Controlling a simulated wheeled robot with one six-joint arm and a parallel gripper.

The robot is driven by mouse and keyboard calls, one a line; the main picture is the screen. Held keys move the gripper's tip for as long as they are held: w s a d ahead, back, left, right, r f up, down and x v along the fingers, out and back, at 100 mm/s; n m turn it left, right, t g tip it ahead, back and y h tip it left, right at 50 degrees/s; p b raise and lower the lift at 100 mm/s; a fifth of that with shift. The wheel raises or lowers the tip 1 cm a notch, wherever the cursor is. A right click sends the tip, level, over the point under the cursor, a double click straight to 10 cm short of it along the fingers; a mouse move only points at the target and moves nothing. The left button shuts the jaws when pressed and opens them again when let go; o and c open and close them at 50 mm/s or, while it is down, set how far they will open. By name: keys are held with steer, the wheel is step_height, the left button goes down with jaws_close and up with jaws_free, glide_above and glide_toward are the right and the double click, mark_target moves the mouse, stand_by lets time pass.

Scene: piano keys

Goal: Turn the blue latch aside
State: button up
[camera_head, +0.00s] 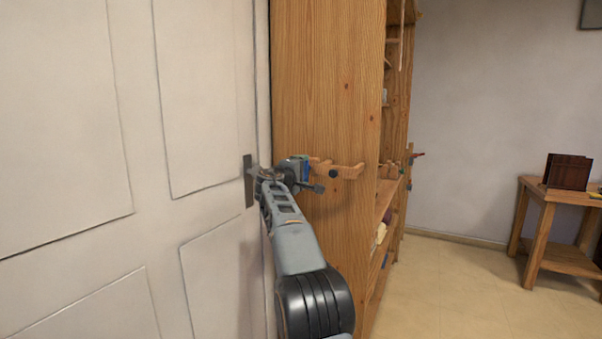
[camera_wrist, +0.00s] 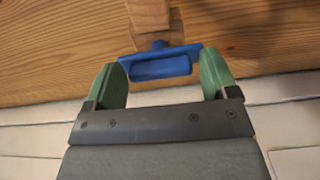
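The blue latch (camera_wrist: 160,66) is a bar with a short round stem, set on a wooden piece (camera_wrist: 152,18) in the wrist view. It lies crosswise, its right end slightly higher. My gripper (camera_wrist: 163,72) is open, with one green fingertip near each end of the bar. I cannot tell whether either fingertip touches it. In the head view my gripper (camera_head: 302,177) is at the side of the wooden cabinet. There only a small blue patch of the latch (camera_head: 305,168) shows, mostly hidden by my gripper.
A white panelled door (camera_head: 200,90) with a dark handle plate (camera_head: 248,180) stands close on the left. The tall wooden cabinet (camera_head: 325,80) has a wooden peg (camera_head: 345,171) jutting from its side. Open floor (camera_head: 460,290) and a small wooden table (camera_head: 540,200) lie to the right.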

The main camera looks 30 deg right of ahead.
steer(key=shift+o, duration=1.2)
steer(key=shift+a, duration=0.15)
steer(key=b+v, duration=0.2)
steer(key=v, duration=1.1)
steer(key=shift+s+a, duration=0.25)
